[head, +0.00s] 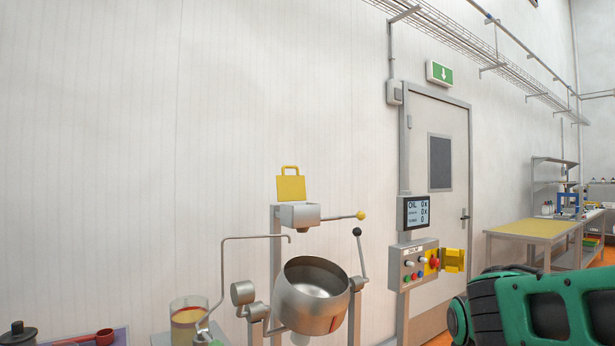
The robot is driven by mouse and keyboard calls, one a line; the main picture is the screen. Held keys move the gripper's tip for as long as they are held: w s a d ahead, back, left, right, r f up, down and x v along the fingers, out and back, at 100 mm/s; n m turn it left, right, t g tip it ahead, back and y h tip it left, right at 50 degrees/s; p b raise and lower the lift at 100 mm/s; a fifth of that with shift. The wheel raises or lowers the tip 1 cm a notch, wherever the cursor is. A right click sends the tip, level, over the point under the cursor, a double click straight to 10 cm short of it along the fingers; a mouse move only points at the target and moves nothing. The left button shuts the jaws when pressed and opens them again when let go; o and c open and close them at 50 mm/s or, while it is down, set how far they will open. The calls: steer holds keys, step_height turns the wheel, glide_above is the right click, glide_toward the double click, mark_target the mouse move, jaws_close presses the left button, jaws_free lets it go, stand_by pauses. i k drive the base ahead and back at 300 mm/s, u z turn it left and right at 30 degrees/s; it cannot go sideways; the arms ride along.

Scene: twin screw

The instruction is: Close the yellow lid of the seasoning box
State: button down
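The yellow lid (291,188) with its loop handle stands upright, open, at the back of the seasoning box. The seasoning box (299,215) is a small grey metal box on a post above the round steel pot. A rod with a yellow knob (361,215) sticks out from its right side. The inside of the box is hidden from this low angle. My green and black arm shows at the lower right, well right of the box. My gripper is not in view.
The steel pot (311,300) sits below the box, with a black-knobbed lever (358,250) beside it. A bent pipe (224,262) rises at the left. A control panel (414,265) with a yellow flap (453,260) stands between pot and arm.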

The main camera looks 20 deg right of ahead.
mark_target(290, 187)
steer(key=z, duration=0.1)
steer(key=i, duration=1)
steer(key=u, duration=0.05)
